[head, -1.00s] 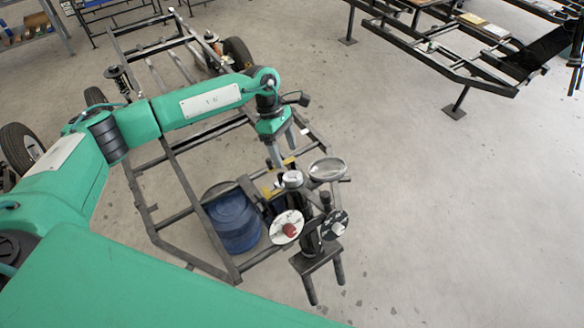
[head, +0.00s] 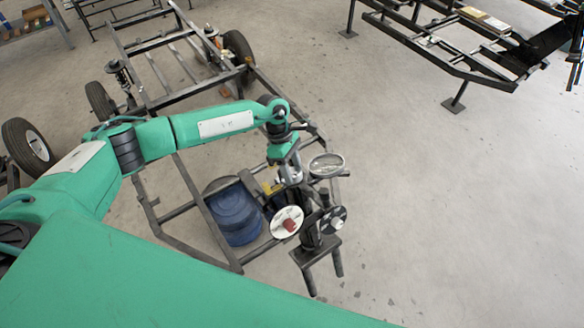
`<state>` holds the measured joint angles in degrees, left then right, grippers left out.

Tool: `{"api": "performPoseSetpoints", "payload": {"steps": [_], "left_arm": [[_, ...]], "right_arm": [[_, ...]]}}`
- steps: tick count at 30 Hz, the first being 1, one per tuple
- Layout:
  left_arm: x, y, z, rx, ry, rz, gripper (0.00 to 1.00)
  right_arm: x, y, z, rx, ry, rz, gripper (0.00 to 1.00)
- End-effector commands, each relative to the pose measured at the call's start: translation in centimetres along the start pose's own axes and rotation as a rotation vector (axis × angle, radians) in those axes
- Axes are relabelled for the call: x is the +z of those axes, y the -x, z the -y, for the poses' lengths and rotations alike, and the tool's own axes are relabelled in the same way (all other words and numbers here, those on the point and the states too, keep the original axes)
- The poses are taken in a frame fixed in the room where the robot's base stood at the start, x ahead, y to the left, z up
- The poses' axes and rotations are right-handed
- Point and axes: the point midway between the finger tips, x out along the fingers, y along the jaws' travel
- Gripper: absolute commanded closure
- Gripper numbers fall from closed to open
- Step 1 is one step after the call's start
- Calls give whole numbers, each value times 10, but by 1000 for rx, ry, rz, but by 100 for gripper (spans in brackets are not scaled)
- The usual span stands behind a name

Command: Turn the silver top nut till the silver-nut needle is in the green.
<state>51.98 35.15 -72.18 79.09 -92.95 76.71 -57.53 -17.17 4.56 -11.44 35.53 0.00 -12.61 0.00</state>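A dark stand (head: 317,251) carries several round parts. On its front are a white disc with a red knob (head: 290,225) and a dark-and-white disc with a pale centre (head: 335,221). A round, silver-rimmed face (head: 326,165) sits at the top right, seen at a slant. I cannot tell which part is the silver top nut, and no needle or green zone can be read. My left gripper (head: 292,178) points down over the top left of the stand, left of the silver-rimmed face. It covers a small white-faced part there. Its finger gap is too small to judge. My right gripper is out of view.
A dark metal frame (head: 190,190) with wheels (head: 27,145) lies behind and left of the stand. A blue drum (head: 235,216) stands close left of it. Another raised frame (head: 440,50) is at the top right. The floor on the right is clear.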

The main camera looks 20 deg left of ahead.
Motion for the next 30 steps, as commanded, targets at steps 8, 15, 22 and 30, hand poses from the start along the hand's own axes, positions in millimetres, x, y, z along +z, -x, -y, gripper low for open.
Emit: {"api": "performPoseSetpoints", "payload": {"steps": [8,15,22,30], "left_arm": [[0,0,0,2,15,0,73],[-1,-1,-1,9,115,0,73],[-1,0,-2,19,292,0,73],[-1,0,-2,30,498,0,73]], "right_arm": [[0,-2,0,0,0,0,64],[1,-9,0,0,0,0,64],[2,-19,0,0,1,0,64],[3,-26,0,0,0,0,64]]}}
